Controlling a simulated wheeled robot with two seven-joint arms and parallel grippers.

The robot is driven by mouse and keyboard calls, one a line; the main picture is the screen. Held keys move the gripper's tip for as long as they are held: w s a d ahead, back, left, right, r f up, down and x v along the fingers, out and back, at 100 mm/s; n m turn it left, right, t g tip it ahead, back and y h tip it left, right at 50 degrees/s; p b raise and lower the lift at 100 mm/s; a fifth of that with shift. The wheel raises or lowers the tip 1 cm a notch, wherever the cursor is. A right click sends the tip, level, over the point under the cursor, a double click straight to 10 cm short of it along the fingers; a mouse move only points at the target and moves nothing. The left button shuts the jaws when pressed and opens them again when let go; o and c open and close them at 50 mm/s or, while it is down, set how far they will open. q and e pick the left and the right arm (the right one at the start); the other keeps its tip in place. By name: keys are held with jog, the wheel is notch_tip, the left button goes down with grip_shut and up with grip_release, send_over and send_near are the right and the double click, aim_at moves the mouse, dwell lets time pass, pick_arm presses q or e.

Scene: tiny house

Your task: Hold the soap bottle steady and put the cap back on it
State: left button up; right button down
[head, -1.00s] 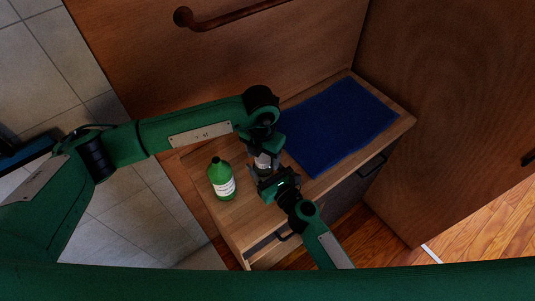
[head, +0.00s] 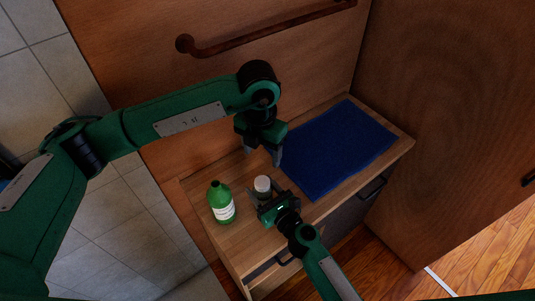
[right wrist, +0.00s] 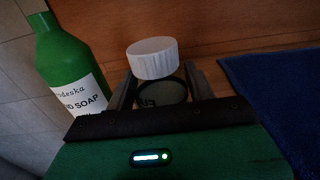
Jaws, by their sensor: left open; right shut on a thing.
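The green soap bottle (head: 222,203) with a white label stands upright on the left end of the wooden cabinet top. It also shows at the left of the right wrist view (right wrist: 70,65), where the label reads "SOAP". My right gripper (head: 265,197) is shut on a small dark container (right wrist: 165,92) to the right of the green bottle. A white ribbed cap (right wrist: 152,58) is at the top of this container, offset a little to the left; I cannot tell if it is fully seated. My left gripper (head: 264,156) is open and empty, above and behind the container.
A blue mat (head: 338,147) covers the right part of the cabinet top (head: 240,235). A wooden panel with a long handle (head: 270,32) stands behind, and another wooden panel (head: 450,130) closes off the right. Bare wood lies around the green bottle.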

jog(key=shift+c, duration=2.2)
grip_release()
pick_arm(q)
notch_tip(320, 180, down, 4)
jog(key=b, duration=0.3)
jog(key=shift+r+b, duration=0.1)
jog(key=shift+b, duration=0.3)
pick_arm(e)
jog(key=v, duration=1.2)
jog(key=shift+s+d+f, duration=0.2)
jog(key=shift+d, duration=0.05)
jog(key=shift+s+d+r, duration=0.2)
jog(key=shift+s+d, duration=0.2)
jog(key=shift+s, duration=0.15)
